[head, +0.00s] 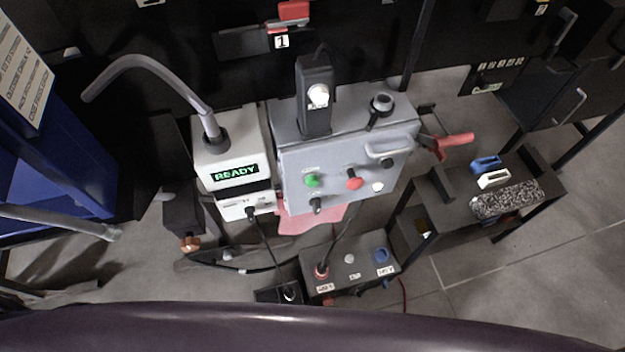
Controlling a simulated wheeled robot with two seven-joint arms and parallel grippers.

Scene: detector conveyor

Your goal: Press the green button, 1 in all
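The green button (312,181) is on the front face of a grey control box (335,165) near the middle of the head view. I cannot make out either gripper in this view, and nothing is touching the green button.
A white unit (227,150) with a lit "READY" display stands left of the control box, with a curved grey tube (150,70) above. A red-handled lever (453,141) sticks out right. A dark socket box (350,270) with cables stands in front. A blue cabinet (75,185) is left.

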